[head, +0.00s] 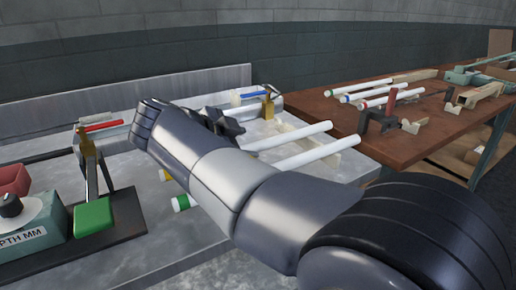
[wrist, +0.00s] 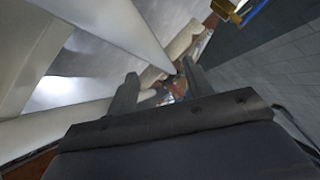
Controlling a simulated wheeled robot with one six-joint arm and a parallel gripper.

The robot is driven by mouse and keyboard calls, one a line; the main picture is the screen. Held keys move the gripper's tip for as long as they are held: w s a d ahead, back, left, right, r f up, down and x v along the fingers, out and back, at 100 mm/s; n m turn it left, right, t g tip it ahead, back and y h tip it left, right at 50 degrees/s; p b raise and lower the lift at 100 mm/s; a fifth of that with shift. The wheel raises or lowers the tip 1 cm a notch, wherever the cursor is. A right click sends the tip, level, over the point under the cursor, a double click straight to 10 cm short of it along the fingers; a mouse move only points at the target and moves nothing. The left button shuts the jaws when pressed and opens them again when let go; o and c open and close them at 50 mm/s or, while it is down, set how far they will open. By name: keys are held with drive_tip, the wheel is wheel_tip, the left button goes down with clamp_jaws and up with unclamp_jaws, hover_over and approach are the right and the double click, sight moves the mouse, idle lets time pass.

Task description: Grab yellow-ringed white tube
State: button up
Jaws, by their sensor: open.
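The yellow-ringed white tube (head: 290,137) lies over the grey bench in the head view. Its yellow ring shows at the near left end, and its middle is hidden behind my arm. A green-ringed white tube (head: 315,151) lies beside it, nearer the camera. My gripper (head: 225,124) is open and appears above the bench, close to the far side of the yellow-ringed tube. In the wrist view, my gripper (wrist: 158,84) has its two dark fingers apart. A large white tube (wrist: 115,28) runs toward the fingers there; no ring shows on it, so I cannot tell which it is.
A blue-ringed tube (head: 250,95) sits behind my gripper, by a brass clamp (head: 268,104). A brown table (head: 420,140) with more tubes stands at right.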

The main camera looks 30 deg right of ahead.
sight(254, 145)
drive_tip(key=x, duration=0.4)
drive_tip(key=shift+s+d+f+b, duration=0.1)
drive_tip(key=shift+d+b, duration=0.05)
drive_tip(key=shift+b, duration=0.2)
clamp_jaws()
